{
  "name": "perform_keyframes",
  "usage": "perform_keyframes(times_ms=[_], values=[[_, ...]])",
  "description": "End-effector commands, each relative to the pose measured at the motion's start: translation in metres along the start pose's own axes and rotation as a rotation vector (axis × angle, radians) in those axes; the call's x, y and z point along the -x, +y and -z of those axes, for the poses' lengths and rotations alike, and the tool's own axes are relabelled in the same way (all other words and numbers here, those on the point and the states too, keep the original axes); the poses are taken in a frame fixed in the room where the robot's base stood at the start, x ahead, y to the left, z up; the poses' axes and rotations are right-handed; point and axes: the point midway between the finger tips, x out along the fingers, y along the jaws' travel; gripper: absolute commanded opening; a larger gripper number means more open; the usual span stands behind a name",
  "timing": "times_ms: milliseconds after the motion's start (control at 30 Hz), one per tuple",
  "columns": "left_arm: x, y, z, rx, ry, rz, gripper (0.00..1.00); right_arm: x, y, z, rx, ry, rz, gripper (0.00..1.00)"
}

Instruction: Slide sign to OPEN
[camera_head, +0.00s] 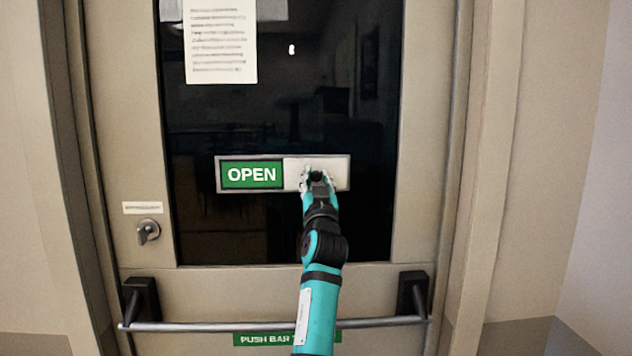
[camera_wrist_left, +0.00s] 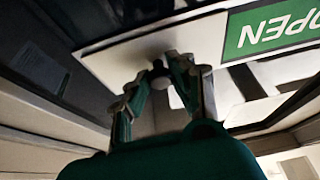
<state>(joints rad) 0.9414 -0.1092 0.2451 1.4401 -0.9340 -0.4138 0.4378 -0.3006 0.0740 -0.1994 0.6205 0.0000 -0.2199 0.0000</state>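The sliding sign (camera_head: 222,188) is a grey-framed strip across the dark door window. Its left half shows a green panel with white OPEN lettering (camera_head: 252,175); its right half is covered by a plain pale slider plate (camera_head: 293,164). In the left wrist view the slider plate (camera_wrist_left: 105,65) and the green OPEN panel (camera_wrist_left: 270,30) appear upside down. My left gripper (camera_head: 317,178) is at the slider plate, its fingers drawn in around a small dark knob (camera_wrist_left: 158,68). The fingers partly hide the knob and the plate's lower part. My right gripper is not in view.
The sign is on a beige door with a paper notice (camera_head: 221,45) above it. A key lock (camera_head: 147,231) is at the lower left. A horizontal push bar (camera_head: 190,326) crosses below, behind my left arm. The window around the sign is clear.

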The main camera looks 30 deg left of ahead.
Motion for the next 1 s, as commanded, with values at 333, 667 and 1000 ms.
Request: perform_keyframes(times_ms=[333, 667, 1000], values=[[0.000, 0.002, 0.001, 0.003, 0.001, -0.003, 0.47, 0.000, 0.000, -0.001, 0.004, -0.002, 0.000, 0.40], [0.026, 0.003, 0.000, 0.004, 0.001, -0.004, 0.47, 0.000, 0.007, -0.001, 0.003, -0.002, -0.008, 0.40], [0.072, 0.004, 0.000, 0.004, 0.000, -0.006, 0.47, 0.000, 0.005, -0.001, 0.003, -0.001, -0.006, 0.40]])
